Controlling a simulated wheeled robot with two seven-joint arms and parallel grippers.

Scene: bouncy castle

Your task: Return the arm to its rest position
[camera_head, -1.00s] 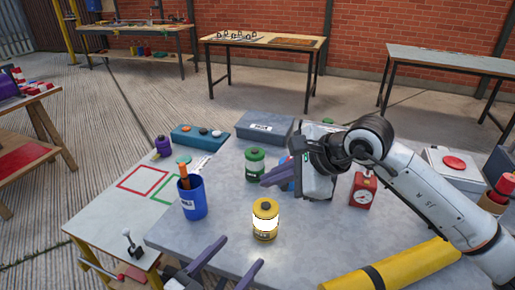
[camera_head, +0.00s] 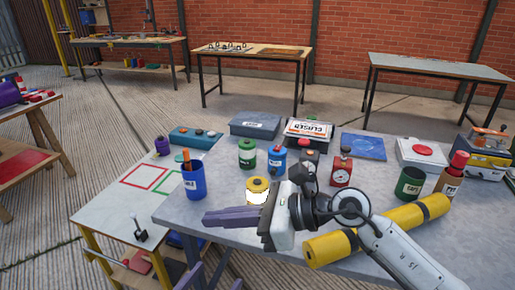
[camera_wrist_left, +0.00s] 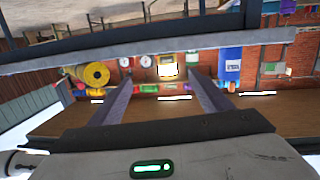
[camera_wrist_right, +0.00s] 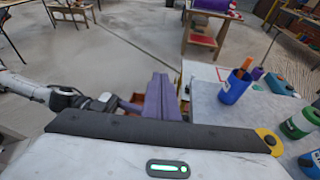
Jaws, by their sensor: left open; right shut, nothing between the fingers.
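My right arm reaches in from the right in the head view. Its gripper (camera_head: 207,218) is shut and empty, pointing left over the front of the grey table (camera_head: 180,220). It is in front of the yellow canister (camera_head: 258,188), partly covering it. In the right wrist view, the shut fingers (camera_wrist_right: 160,90) are left of the blue cup (camera_wrist_right: 236,87). My left gripper (camera_head: 208,270) is low at the bottom edge, in front of the table, mostly cut off. In the left wrist view, its fingers (camera_wrist_left: 163,85) are spread with nothing held between them.
A yellow cylinder (camera_head: 420,210) lies beneath and beside my right arm. A white side table (camera_head: 112,205) adjoins at left.

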